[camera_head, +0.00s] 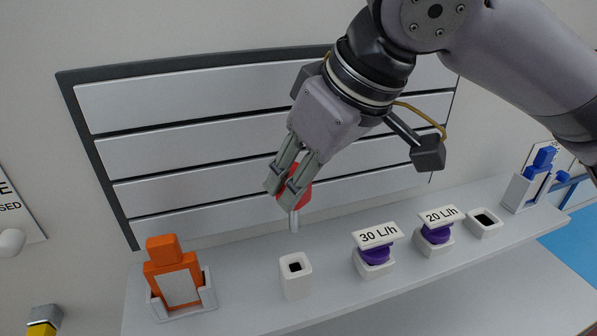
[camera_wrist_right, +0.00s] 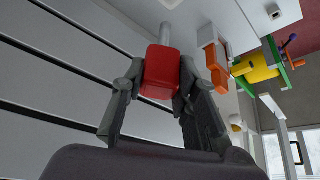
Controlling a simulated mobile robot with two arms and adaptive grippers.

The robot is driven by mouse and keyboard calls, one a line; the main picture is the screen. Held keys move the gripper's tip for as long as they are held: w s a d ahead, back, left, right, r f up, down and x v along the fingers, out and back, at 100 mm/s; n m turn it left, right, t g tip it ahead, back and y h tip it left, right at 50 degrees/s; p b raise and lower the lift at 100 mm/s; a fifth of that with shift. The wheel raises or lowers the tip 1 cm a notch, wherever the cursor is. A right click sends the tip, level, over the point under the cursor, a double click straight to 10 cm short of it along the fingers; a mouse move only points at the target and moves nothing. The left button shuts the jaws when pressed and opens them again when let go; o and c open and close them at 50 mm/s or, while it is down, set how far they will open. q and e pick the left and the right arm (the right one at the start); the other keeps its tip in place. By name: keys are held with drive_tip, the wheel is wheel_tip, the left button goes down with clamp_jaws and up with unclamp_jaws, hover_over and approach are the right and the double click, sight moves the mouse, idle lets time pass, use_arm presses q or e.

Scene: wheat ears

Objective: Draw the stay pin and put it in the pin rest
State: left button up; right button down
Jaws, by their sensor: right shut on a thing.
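The stay pin, with a red head (camera_head: 297,191) and a pale grey shaft (camera_head: 293,221), is in my right gripper (camera_head: 289,187). The gripper is shut on the head, which also shows between the fingers in the right wrist view (camera_wrist_right: 165,68). The shaft points down in the head view, its lower end apart from and above a white block with a square hole (camera_head: 296,277). A second, lower white block with a dark opening (camera_head: 485,222) stands farther right on the shelf. I cannot tell which block is the pin rest. My left gripper is not in view.
The pale shelf (camera_head: 235,258) carries an orange bottle (camera_head: 173,274) in a white holder and purple-based parts labelled 30 L/h (camera_head: 376,236) and 20 L/h (camera_head: 439,216). A blue item in a white holder (camera_head: 521,193) is at the right. A slatted panel (camera_head: 190,150) stands behind.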

sight(297, 216)
drive_tip(key=shift+s+r, duration=0.15)
drive_tip(key=shift+s, duration=0.25)
drive_tip(key=shift+w, duration=0.2)
drive_tip(key=shift+w+p, duration=0.25)
drive_tip(key=shift+p, duration=0.2)
drive_tip(key=shift+w+f, duration=0.1)
drive_tip(key=shift+f, duration=0.25)
drive_tip(key=shift+s+f+b, duration=0.2)
drive_tip(key=shift+f+b, duration=0.45)
drive_tip(key=shift+f, duration=0.5)
drive_tip(key=shift+f+b, duration=0.95)
drive_tip(key=shift+f, duration=0.55)
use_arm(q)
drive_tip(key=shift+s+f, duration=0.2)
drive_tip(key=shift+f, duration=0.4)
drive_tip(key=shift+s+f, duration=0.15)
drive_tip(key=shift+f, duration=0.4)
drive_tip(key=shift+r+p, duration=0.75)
